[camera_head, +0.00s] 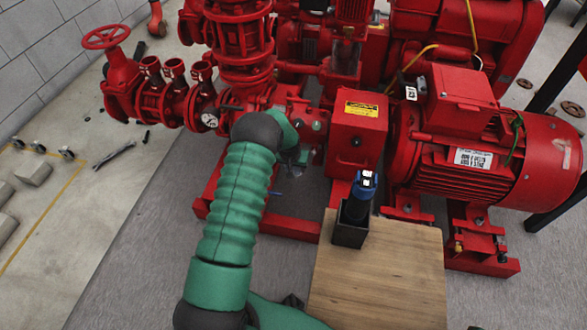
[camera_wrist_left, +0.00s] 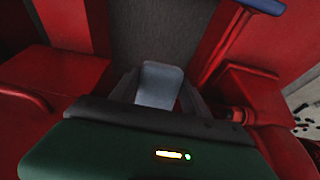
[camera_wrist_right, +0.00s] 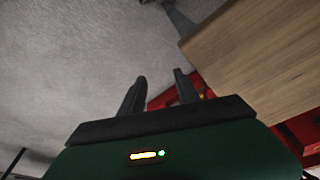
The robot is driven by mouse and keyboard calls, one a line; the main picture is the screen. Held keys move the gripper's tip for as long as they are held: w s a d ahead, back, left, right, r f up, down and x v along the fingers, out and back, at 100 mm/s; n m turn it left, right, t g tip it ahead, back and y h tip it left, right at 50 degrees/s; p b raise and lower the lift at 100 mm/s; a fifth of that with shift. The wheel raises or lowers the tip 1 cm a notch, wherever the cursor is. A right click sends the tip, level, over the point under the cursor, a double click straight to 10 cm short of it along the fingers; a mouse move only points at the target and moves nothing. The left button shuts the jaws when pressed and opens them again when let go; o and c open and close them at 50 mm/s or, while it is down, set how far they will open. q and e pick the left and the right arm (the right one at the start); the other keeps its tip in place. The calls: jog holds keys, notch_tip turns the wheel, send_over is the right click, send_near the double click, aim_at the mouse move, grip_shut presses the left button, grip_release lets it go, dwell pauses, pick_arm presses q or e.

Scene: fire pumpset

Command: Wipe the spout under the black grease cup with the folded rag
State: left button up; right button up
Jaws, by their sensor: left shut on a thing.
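My left gripper (camera_wrist_left: 158,92) is shut on a pale grey folded piece, the rag (camera_wrist_left: 160,80), which stands out between its fingertips. In the head view my left gripper (camera_head: 298,156) reaches in beside the red pump, mostly hidden behind my green arm. In the left wrist view the rag is between red pump surfaces; I cannot tell whether it touches anything. I cannot make out the black grease cup or the spout for sure. My right gripper (camera_wrist_right: 158,88) shows in the right wrist view, with its fingers apart and empty above the grey floor.
A wooden table (camera_head: 380,275) stands in front of the pumpset. A black holder (camera_head: 350,232) with a black, blue-topped tool (camera_head: 360,195) is at its far left corner. The red motor (camera_head: 490,160) is on the right.

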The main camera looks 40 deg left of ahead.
pick_arm(q)
jog(key=shift+w+a, duration=0.1)
jog(key=shift+w, duration=0.15)
jog(key=shift+f, duration=0.1)
jog(key=shift+f+b, duration=0.35)
jog(key=shift+f, duration=0.1)
jog(key=shift+s+d+r+p, duration=0.1)
jog(key=shift+s+d+p, duration=0.15)
jog(key=shift+s+p, duration=0.3)
jog(key=shift+s+d+r+p, duration=0.1)
jog(key=shift+s+d+p, duration=0.1)
jog(key=shift+s+p, duration=0.3)
jog(key=s+p, duration=0.1)
jog(key=s+d+p, duration=0.2)
jog(key=s, duration=0.1)
jog(key=shift+d+f+p, duration=0.25)
jog(key=shift+p, duration=0.05)
